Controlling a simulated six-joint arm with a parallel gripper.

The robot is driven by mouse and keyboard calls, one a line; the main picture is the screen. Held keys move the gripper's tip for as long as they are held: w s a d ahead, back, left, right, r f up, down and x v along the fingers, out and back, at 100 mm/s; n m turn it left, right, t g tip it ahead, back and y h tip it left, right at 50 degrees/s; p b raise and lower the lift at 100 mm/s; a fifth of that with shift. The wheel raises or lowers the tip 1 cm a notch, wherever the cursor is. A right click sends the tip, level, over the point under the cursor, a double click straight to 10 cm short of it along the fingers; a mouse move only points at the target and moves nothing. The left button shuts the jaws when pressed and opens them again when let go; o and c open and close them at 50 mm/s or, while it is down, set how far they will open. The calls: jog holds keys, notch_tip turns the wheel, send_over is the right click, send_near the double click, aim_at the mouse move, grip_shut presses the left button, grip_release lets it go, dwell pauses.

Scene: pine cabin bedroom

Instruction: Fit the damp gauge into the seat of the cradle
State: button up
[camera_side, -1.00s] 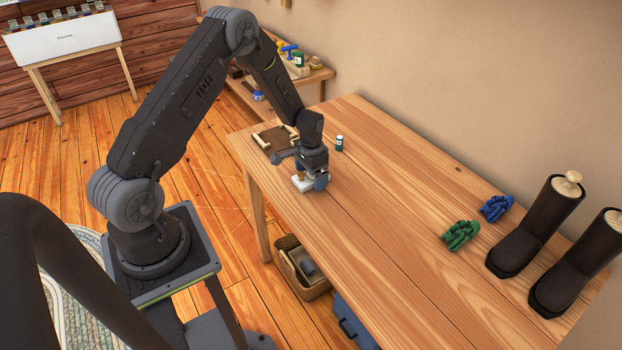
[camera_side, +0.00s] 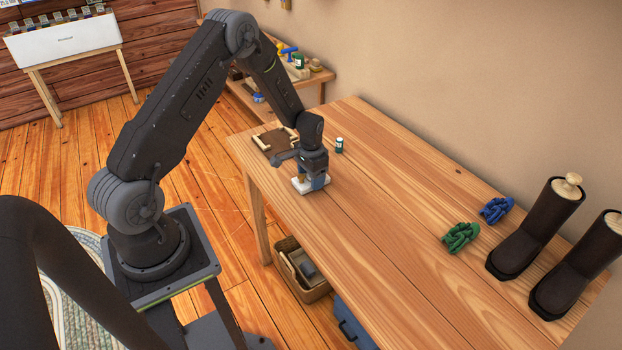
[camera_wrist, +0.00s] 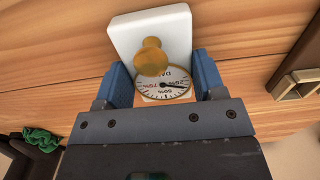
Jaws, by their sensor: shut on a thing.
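The damp gauge (camera_wrist: 163,86) is a round white dial with a brass rim and printed percentages. My gripper (camera_wrist: 163,80) is shut on it, a blue finger on each side. The cradle (camera_wrist: 150,27) is a white block with a round brass knob (camera_wrist: 152,57), right beyond the gauge in the wrist view. The knob overlaps the dial's upper edge. In the side view my gripper (camera_side: 313,181) is low over the white cradle (camera_side: 308,188) on the table. I cannot tell whether the gauge touches the seat.
A brown tray with pale edges (camera_side: 274,141) lies behind my gripper at the table's far end. Green (camera_side: 460,237) and blue (camera_side: 496,209) braided things and dark boots (camera_side: 540,225) are at the right. The table's middle is clear.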

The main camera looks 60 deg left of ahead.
jog(key=shift+r, duration=0.15)
jog(key=r, duration=0.4)
jog(key=shift+s+a+r, duration=0.2)
jog(key=shift+a, duration=0.05)
jog(key=s+a+r, duration=0.6)
jog(key=s+a, duration=0.1)
jog(key=s, duration=0.1)
jog(key=s+a+r, duration=0.1)
jog(key=a+r, duration=0.1)
jog(key=a, duration=1.8)
send_over(275, 139)
notch_tip(275, 139, down, 7)
jog(key=shift+a+f, duration=0.1)
jog(key=shift+w+f, duration=0.1)
jog(key=shift+f, duration=1.9)
jog(key=shift+f, duration=0.15)
jog(key=o, duration=1)
